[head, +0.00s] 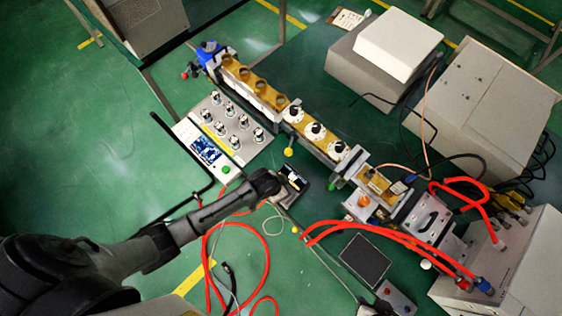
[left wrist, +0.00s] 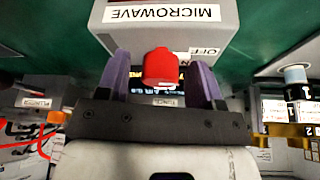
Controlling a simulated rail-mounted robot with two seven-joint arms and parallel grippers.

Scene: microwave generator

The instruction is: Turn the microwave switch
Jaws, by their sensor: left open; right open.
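The microwave switch is a red knob (left wrist: 160,67) on a grey box labelled MICROWAVE (left wrist: 165,14), upside down in the left wrist view. Whether the knob is within fingertip depth is hard to tell. In the head view my left arm reaches from the lower left to the apparatus, and its wrist hides the switch.
A tuner with white knobs (head: 315,130) and an orange knob (head: 364,201) stand close to the left gripper. Red hoses (head: 390,236) run to a grey unit (head: 515,275) at the right. A panel of several switches (head: 230,125) lies left of the tuner. Green floor is open left.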

